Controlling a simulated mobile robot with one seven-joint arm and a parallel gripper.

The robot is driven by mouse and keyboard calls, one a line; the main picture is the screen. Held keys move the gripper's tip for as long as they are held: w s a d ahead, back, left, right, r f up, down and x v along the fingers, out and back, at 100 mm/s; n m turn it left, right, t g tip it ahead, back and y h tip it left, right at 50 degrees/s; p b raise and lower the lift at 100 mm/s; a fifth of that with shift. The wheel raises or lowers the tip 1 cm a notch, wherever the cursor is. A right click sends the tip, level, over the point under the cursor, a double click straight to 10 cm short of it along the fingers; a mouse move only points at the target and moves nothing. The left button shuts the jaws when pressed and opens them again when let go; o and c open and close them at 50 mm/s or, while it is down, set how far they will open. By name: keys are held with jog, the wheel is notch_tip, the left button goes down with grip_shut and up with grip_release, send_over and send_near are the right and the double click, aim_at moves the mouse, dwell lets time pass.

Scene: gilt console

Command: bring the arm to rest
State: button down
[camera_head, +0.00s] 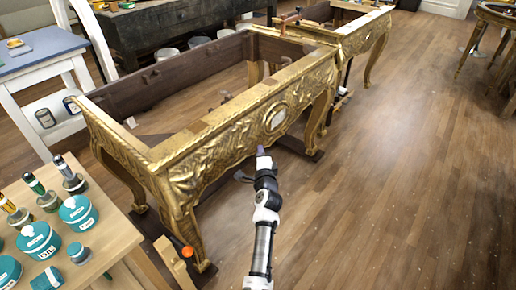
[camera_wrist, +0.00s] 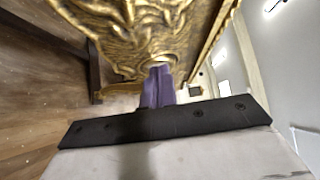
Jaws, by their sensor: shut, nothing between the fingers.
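My arm reaches up from the lower middle of the head view. My gripper (camera_head: 262,152) is at its end, in front of the carved face of the gilt console (camera_head: 215,140), a little below the pale oval medallion (camera_head: 277,117). In the wrist view the purple fingers of my gripper (camera_wrist: 158,72) are together with nothing between them. The carved gold surface of the console (camera_wrist: 130,35) fills the upper part of that view behind the fingertips. I cannot tell the exact gap between fingertips and console.
A wooden table (camera_head: 125,232) with teal-lidded jars (camera_head: 78,212) and several small bottles stands at the lower left. An orange-topped item (camera_head: 187,252) is near the console's front leg. A white-legged table (camera_head: 40,48) stands at upper left. The wooden floor (camera_head: 400,190) to the right is clear.

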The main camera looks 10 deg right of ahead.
jog(key=s, duration=0.7)
jog(key=shift+s+a, duration=0.15)
jog(key=shift+a, duration=0.3)
